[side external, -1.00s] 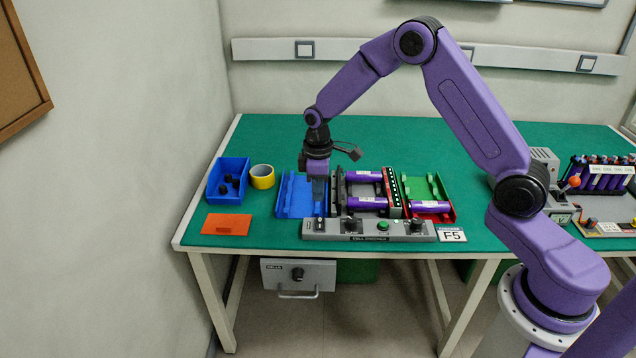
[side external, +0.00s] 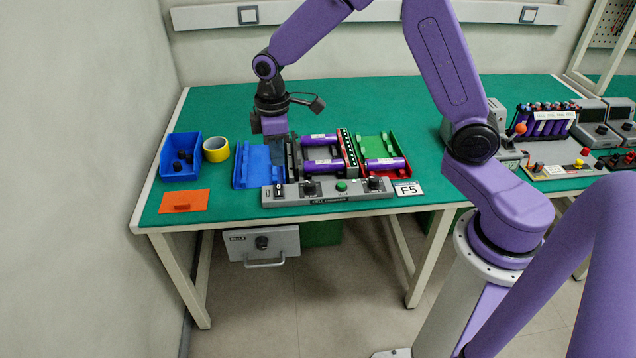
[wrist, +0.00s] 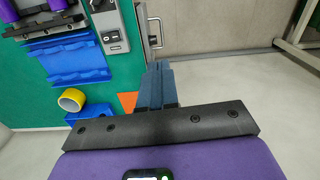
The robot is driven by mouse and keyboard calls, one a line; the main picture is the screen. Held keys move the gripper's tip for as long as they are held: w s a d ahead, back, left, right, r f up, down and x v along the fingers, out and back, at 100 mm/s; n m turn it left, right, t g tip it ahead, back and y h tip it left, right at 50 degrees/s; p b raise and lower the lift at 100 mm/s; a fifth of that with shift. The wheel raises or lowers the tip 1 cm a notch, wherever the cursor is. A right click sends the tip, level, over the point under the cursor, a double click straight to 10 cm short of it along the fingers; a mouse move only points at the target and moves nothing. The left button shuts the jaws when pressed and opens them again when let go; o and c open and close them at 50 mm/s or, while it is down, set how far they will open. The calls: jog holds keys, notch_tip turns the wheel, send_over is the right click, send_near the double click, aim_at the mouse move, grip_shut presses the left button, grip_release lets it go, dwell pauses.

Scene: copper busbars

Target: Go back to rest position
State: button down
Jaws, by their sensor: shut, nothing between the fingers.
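My gripper (side external: 277,160) is above the bench, over the gap between the blue tray (side external: 252,168) and the cell fixture. In the wrist view the two blue-grey fingers (wrist: 157,82) are together with nothing between them. The fixture holds two purple cells (side external: 322,166). The fingers appear clear of the console; the exact height above the bench is hard to tell.
A blue bin (side external: 168,173) with dark parts, yellow tape (side external: 215,141) and an orange card (side external: 184,201) lie left. A red and green tray (side external: 372,142) with a purple cell lies right of the fixture. The back of the green bench (side external: 350,95) is clear.

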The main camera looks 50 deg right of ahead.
jog(key=s+a+r+n, duration=0.1)
jog(key=s+r, duration=0.2)
jog(key=s, duration=0.5)
jog(key=s+a+r, duration=0.1)
jog(key=s+r, duration=0.2)
jog(key=s, duration=0.5)
jog(key=s+d+r+n, duration=0.15)
jog(key=s+d, duration=0.25)
jog(key=s, duration=0.9)
jog(key=w+a, duration=0.3)
jog(key=w, duration=0.6)
jog(key=m+t+h, duration=0.2)
jog(key=m, duration=0.1)
send_over(275, 185)
jog(key=s+a, duration=0.2)
notch_tip(275, 185, down, 13)
jog(key=x, duration=1.3)
jog(key=shift+s+a+f, duration=0.15)
jog(key=shift+a+f, duration=0.1)
jog(key=shift+f, duration=0.05)
jog(key=shift+f, duration=0.1)
